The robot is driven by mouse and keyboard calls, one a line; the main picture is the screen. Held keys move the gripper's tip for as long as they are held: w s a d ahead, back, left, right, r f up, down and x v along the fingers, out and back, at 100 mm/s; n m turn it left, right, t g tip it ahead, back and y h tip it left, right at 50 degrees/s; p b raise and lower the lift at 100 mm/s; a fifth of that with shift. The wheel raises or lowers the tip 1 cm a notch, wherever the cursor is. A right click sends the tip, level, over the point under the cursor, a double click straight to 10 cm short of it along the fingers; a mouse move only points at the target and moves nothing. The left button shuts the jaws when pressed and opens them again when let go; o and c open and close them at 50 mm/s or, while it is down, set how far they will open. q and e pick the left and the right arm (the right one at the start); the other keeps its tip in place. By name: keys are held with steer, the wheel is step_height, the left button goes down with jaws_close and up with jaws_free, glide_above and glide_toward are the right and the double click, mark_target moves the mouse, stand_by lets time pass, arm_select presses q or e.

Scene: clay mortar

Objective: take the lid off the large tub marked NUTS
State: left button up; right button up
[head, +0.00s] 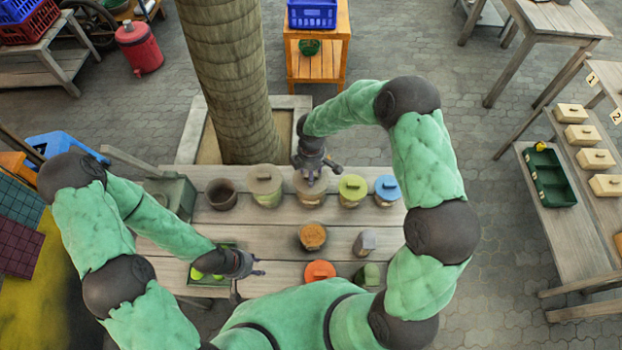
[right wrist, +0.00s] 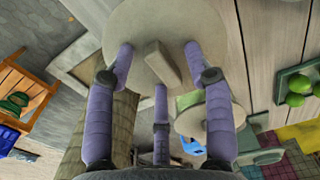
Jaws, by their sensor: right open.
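A large tub with a round beige lid (head: 310,196) stands in the back row of the plank table, partly hidden by my right gripper (head: 313,170). No NUTS lettering is readable on it. In the right wrist view the lid (right wrist: 205,25) has a raised bar handle (right wrist: 163,64). The three purple fingers of my right gripper (right wrist: 160,66) are spread around the handle, with gaps between; whether they touch the lid cannot be told. A similar beige-lidded tub (head: 265,186) stands just to the left. My left gripper (head: 258,266) is open and empty, low over the table's left part.
A dark open pot (head: 221,194) and tubs with lime (head: 352,186) and blue (head: 387,187) lids share the back row. Smaller containers (head: 313,236) stand nearer. A green tray (head: 211,278) lies by my left gripper. A tree trunk (head: 228,75) rises behind the table.

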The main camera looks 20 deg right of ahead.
mark_target(313, 188)
steer(key=shift+r, duration=0.1)
jaws_close()
steer(key=shift+r, duration=0.1)
steer(key=shift+r, duration=0.55)
steer(key=s+a+r+p, duration=0.1)
steer(key=s+r, duration=1)
steer(key=s, duration=0.3)
steer(key=shift+a+r, duration=0.35)
